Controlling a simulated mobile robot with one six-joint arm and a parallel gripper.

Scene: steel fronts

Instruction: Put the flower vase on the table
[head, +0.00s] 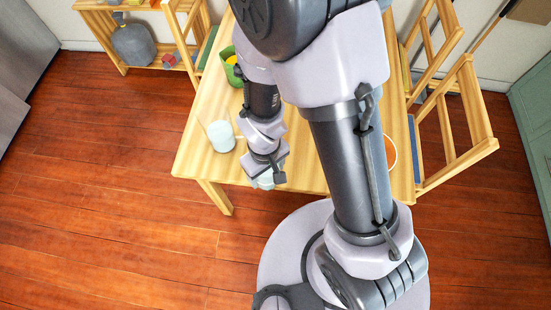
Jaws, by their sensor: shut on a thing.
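My arm reaches down over the wooden table (195,150). My gripper (268,177) is at the table's front edge, and its fingertips are mostly hidden by my wrist. It is shut on a pale bluish object (262,183), of which only a small part shows. I cannot tell for sure that this is the flower vase. A pale, whitish-blue cup-like vessel (221,136) stands on the table to the left of my gripper, apart from it. I see no flowers in it.
A green container (230,66) with something yellow stands farther back on the table. A white-rimmed orange bowl (390,152) is partly hidden by my arm. Wooden chairs (455,130) stand at the right. A low shelf (180,70) holds a grey vessel (133,45). The left floor is clear.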

